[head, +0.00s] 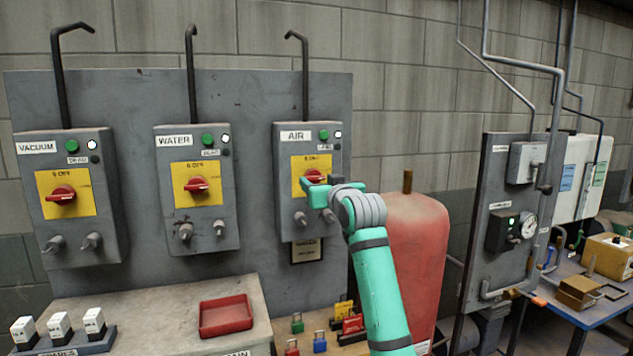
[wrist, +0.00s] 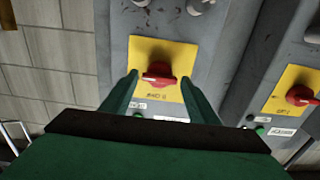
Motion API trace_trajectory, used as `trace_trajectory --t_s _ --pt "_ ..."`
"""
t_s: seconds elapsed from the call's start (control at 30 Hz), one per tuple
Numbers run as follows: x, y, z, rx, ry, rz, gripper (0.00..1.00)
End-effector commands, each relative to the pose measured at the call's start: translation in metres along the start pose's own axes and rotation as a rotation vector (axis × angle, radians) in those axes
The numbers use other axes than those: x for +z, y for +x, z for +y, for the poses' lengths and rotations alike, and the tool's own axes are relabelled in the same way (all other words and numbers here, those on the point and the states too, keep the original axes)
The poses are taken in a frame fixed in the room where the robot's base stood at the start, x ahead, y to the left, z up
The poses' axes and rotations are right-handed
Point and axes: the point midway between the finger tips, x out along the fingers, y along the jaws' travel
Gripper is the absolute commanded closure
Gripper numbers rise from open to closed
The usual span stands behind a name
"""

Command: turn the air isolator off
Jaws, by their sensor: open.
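The air isolator (head: 284,160) is the right-hand grey box on the panel, labelled AIR. Its red rotary handle (head: 313,178) sits on a yellow plate (head: 300,165) and is partly hidden by my gripper (head: 318,188) in the head view. In the wrist view the red handle (wrist: 158,74) lies between the two green fingers of my gripper (wrist: 158,88), which are open. A gap shows on both sides of the handle, and I cannot tell how deep the fingers reach. The handle looks roughly crosswise on its plate. A green button and a lit white lamp show above it.
The WATER isolator (head: 195,190) and VACUUM isolator (head: 70,200) stand to the left on the same panel. A red tank (head: 415,255) stands close right of my arm. Below are a red tray (head: 226,316) and several coloured padlocks (head: 320,341).

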Motion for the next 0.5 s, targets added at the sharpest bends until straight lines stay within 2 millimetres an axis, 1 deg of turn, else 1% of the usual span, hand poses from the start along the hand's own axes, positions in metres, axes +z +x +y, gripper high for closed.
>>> trace_trajectory --t_s 0.1,0.2,0.5 --pt "0.0 0.013 0.0 0.0 0.0 -0.001 0.46" --pt "0.001 0.02 0.0 0.0 -0.001 -0.002 0.46" --pt "0.0 0.024 0.0 0.0 -0.001 0.0 0.46"
